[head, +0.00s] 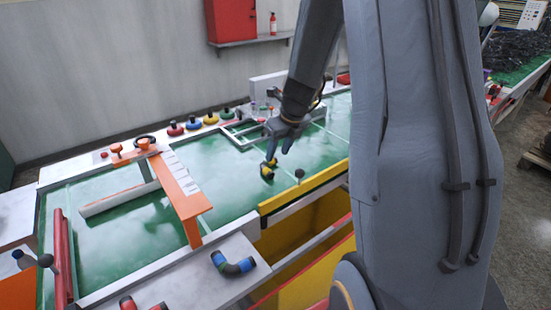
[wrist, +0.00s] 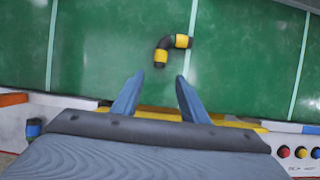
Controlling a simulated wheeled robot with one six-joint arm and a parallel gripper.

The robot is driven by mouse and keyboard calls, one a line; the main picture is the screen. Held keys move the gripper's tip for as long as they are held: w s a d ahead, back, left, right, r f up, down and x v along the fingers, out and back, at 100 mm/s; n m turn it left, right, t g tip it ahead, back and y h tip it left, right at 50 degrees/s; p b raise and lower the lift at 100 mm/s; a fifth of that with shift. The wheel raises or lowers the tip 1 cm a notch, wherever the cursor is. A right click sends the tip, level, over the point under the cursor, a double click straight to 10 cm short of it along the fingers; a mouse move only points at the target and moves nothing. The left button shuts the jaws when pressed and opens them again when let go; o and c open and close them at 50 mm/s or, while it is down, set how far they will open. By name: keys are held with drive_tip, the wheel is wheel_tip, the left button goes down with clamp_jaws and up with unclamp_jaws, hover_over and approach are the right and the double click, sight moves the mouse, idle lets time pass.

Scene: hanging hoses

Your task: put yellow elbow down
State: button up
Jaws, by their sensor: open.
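The yellow elbow (head: 268,169), a curved black piece with yellow bands, lies on the green work surface (head: 235,185) in the head view. In the wrist view the elbow (wrist: 166,48) lies beyond my fingertips, by a pale line on the green surface. My gripper (wrist: 153,82) is open and empty, with its two blue-grey fingers apart. In the head view my gripper (head: 285,145) is just above and right of the elbow. The wrist view shows a gap between fingertips and elbow.
An orange bar (head: 176,195) crosses the surface at the left. A yellow edge rail (head: 300,188) runs along the near side. A blue-ended elbow (head: 232,263) lies on the near grey ledge. Several coloured knobs (head: 193,122) line the back edge. Green surface around the yellow elbow is mostly clear.

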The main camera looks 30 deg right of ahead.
drive_tip(key=s+a+r+n+g, duration=0.1)
drive_tip(key=s+a+n+g, duration=0.1)
drive_tip(key=s+a+n, duration=0.5)
drive_tip(key=s+a+r+n+g, duration=0.1)
drive_tip(key=s+a+n, duration=0.6)
drive_tip(key=s+n, duration=1)
drive_tip(key=shift+r+n+g+h, duration=0.2)
drive_tip(key=shift+n+g+h, duration=0.25)
drive_tip(key=shift+n, duration=4.45)
drive_tip(key=shift+c, duration=0.4)
